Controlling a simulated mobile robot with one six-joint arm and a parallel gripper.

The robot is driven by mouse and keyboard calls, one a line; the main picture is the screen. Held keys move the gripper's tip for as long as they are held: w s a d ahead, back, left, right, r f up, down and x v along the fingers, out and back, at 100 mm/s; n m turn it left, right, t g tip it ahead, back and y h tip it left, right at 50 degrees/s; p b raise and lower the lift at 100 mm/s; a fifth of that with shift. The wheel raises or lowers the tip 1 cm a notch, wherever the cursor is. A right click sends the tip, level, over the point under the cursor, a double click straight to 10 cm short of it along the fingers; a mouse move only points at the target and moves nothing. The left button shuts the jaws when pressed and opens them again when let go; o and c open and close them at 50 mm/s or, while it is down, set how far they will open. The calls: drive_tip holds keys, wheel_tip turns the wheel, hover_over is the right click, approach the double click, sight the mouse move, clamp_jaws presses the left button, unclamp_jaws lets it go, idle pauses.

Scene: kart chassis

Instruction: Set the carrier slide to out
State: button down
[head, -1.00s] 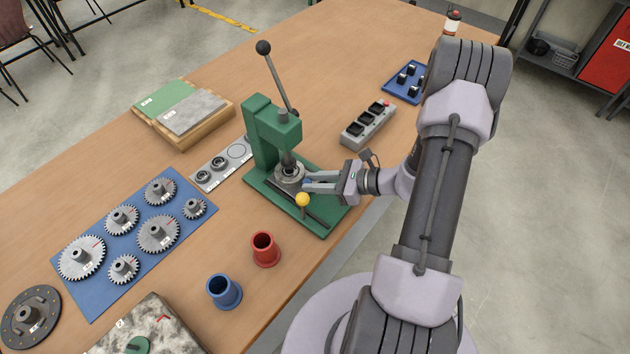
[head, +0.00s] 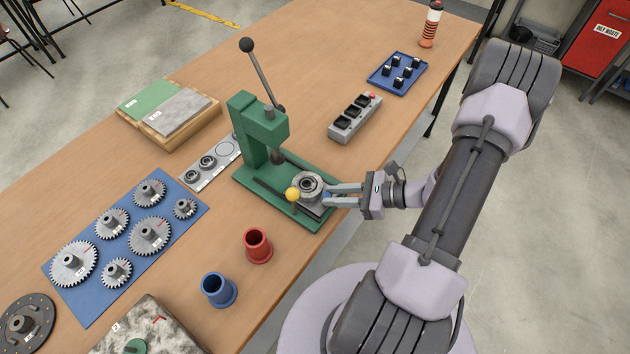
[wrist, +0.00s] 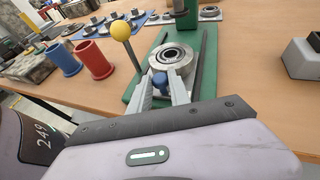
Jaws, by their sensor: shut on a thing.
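The carrier slide (head: 310,186) is a round metal carrier with a ring-shaped bearing on it, on the green press base (head: 262,207). It sits out in front of the press ram, toward my side. It also shows in the wrist view (wrist: 172,58), between two dark rails. My gripper (head: 331,196) reaches in from the right. In the wrist view its fingers (wrist: 160,92) are closed on a small blue knob (wrist: 161,84) at the carrier's near edge. A yellow ball on a post (head: 292,194) stands just left of the carrier.
The green press (head: 257,128) has a long black-knobbed lever (head: 262,75). A red cup (head: 258,246) and blue cup (head: 218,290) stand near the table's front edge. A switch box (head: 355,117) is behind the gripper. Gears lie on a blue mat (head: 170,233) at left.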

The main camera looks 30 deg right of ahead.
drive_tip(key=shift+s+d, duration=0.3)
drive_tip(key=shift+s, duration=0.6)
drive_tip(key=c, duration=1.6)
unclamp_jaws()
drive_tip(key=o, duration=0.3)
drive_tip(key=shift+s+d, duration=0.1)
drive_tip(key=shift+s, duration=0.1)
drive_tip(key=shift+o, duration=0.2)
drive_tip(key=shift+w, duration=0.1)
drive_tip(key=p+v, duration=0.4)
drive_tip(key=v, duration=1.3)
drive_tip(key=shift+d, duration=0.15)
